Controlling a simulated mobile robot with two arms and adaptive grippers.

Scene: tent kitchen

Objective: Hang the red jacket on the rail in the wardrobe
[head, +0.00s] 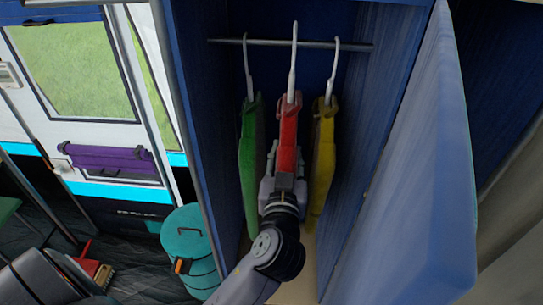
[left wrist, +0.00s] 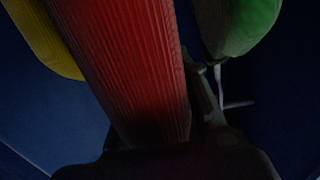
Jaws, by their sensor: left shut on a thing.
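The red jacket (head: 289,125) hangs upright from a white hanger (head: 293,70) inside the blue wardrobe (head: 215,130). The hanger's hook crosses the metal rail (head: 270,42) in the picture, and its top stands above the rail. I cannot tell whether it is over the rail or in front of it. My left gripper (head: 284,186) is shut on the red jacket's lower part. The jacket also fills the middle of the dark left wrist view (left wrist: 125,70), above the gripper (left wrist: 165,150). My right gripper is not in view.
A green jacket (head: 250,150) hangs left of the red one and a yellow jacket (head: 323,150) right of it, both on the rail. The wardrobe door (head: 425,170) stands open at right. A teal barrel (head: 188,240) stands outside, left of the wardrobe.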

